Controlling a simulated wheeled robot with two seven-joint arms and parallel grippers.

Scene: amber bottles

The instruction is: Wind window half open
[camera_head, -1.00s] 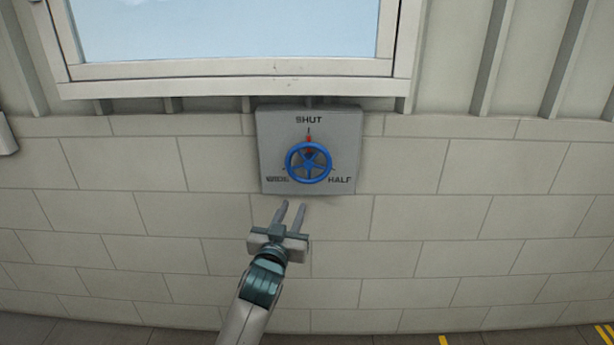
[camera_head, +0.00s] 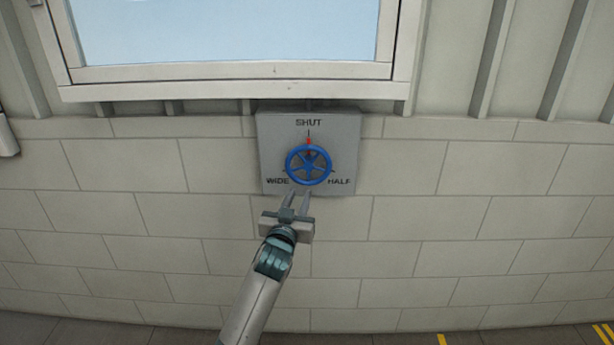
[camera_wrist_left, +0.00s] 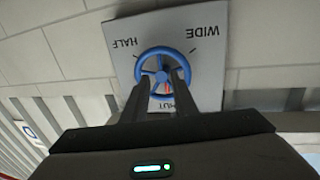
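A blue handwheel (camera_head: 309,165) sits on a grey square wall plate (camera_head: 345,125) marked SHUT at top, HALF at lower right and WIDE at lower left. A red pointer mark (camera_head: 309,142) shows above the wheel's hub, towards SHUT. The window (camera_head: 230,70) above appears closed in its pale frame. My left gripper (camera_head: 303,191) is open and empty, its fingertips at the wheel's lower rim. In the left wrist view, upside down, its two parted fingers (camera_wrist_left: 163,74) overlap the wheel (camera_wrist_left: 141,63); contact cannot be told. My right gripper is not in view.
A pale block wall (camera_head: 150,220) surrounds the plate, with clear room on both sides and below. The window sill (camera_head: 190,92) juts just above the plate. Dark floor with yellow markings (camera_head: 605,335) lies at the bottom.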

